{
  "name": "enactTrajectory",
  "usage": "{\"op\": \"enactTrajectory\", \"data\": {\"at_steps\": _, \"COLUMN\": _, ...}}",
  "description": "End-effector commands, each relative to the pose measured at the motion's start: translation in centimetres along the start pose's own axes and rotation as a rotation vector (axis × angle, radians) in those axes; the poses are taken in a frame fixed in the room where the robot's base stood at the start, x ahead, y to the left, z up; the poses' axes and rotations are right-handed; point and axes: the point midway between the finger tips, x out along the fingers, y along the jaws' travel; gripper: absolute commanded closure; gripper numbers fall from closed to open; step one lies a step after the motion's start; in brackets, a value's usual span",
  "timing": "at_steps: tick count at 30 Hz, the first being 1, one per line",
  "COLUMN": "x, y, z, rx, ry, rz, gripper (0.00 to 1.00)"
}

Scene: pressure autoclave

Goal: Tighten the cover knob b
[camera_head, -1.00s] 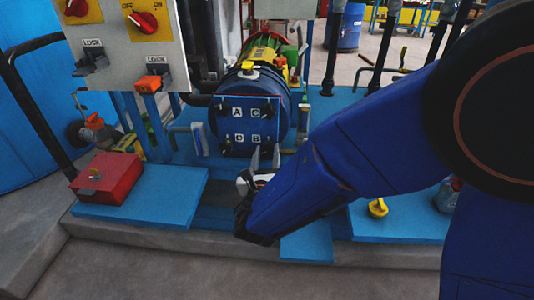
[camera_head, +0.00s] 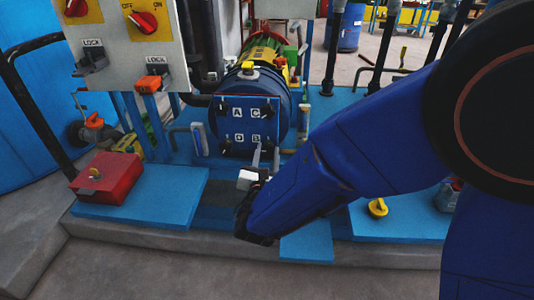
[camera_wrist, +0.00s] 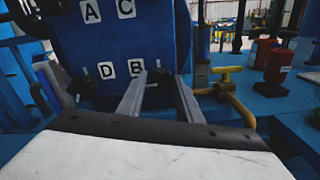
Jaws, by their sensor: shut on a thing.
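The blue autoclave cover (camera_head: 246,122) faces me with white labels A, C, D and B. Cover knob b (camera_wrist: 158,80) is a dark knob just right of label B (camera_wrist: 136,67) in the wrist view. My gripper (camera_wrist: 158,92) has its two grey fingers on either side of this knob and is shut on it. In the head view my gripper (camera_head: 266,152) is at the cover's lower right, and its fingers partly hide the knob. Knob d (camera_wrist: 82,84) is dark and sits left of label D.
A grey panel (camera_head: 122,45) with red switches and lock levers stands at left. A red box (camera_head: 106,178) with a yellow knob sits on the blue platform. A yellow valve handle (camera_wrist: 224,76) and pipe are right of my fingers.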

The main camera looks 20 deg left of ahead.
Motion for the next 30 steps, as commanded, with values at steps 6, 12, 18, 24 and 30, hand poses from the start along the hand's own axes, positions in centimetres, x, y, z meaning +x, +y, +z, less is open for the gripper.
{"op": "enactTrajectory", "data": {"at_steps": 6, "x": -0.02, "y": -0.04, "z": -0.02, "rx": 0.205, "ry": 0.0, "rz": 0.0, "gripper": 0.9}}
{"op": "enactTrajectory", "data": {"at_steps": 12, "x": -0.02, "y": -0.07, "z": -0.03, "rx": 0.395, "ry": 0.0, "rz": 0.0, "gripper": 0.9}}
{"op": "enactTrajectory", "data": {"at_steps": 18, "x": -0.02, "y": -0.1, "z": -0.05, "rx": 0.585, "ry": 0.001, "rz": 0.0, "gripper": 0.9}}
{"op": "enactTrajectory", "data": {"at_steps": 24, "x": -0.02, "y": -0.12, "z": -0.07, "rx": 0.775, "ry": 0.001, "rz": 0.0, "gripper": 0.9}}
{"op": "enactTrajectory", "data": {"at_steps": 30, "x": -0.03, "y": -0.15, "z": -0.1, "rx": 0.965, "ry": 0.001, "rz": -0.001, "gripper": 0.9}}
